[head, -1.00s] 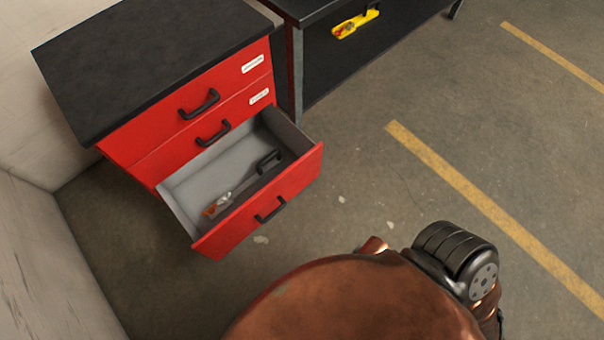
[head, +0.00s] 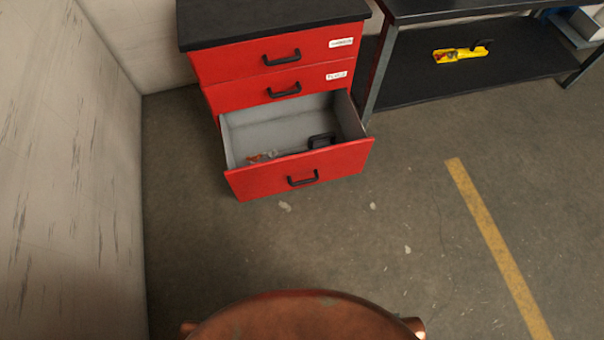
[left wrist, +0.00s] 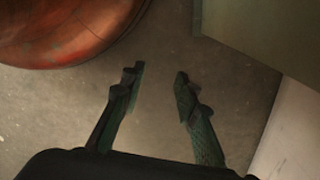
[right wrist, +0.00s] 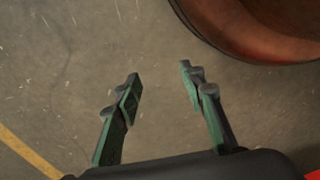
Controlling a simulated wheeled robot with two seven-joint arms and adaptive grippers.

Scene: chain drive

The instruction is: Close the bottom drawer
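The bottom drawer (head: 262,183) of the red cabinet (head: 262,68) is pulled well out, with its black handle (head: 303,178) on the front. A tool with a black handle and an orange end (head: 264,156) lies inside it. The two drawers above are shut. My left gripper (left wrist: 160,72) is open and empty over bare floor in the left wrist view. My right gripper (right wrist: 158,72) is open and empty over floor in the right wrist view. Neither gripper shows in the head view, so their distance from the drawer cannot be told there.
A pale wall (head: 70,170) stands at the left. A workbench (head: 480,75) with a yellow tool (head: 462,54) on its lower shelf stands right of the cabinet. The floor (head: 400,230) before the drawer is clear, with a yellow line (head: 495,240) at right.

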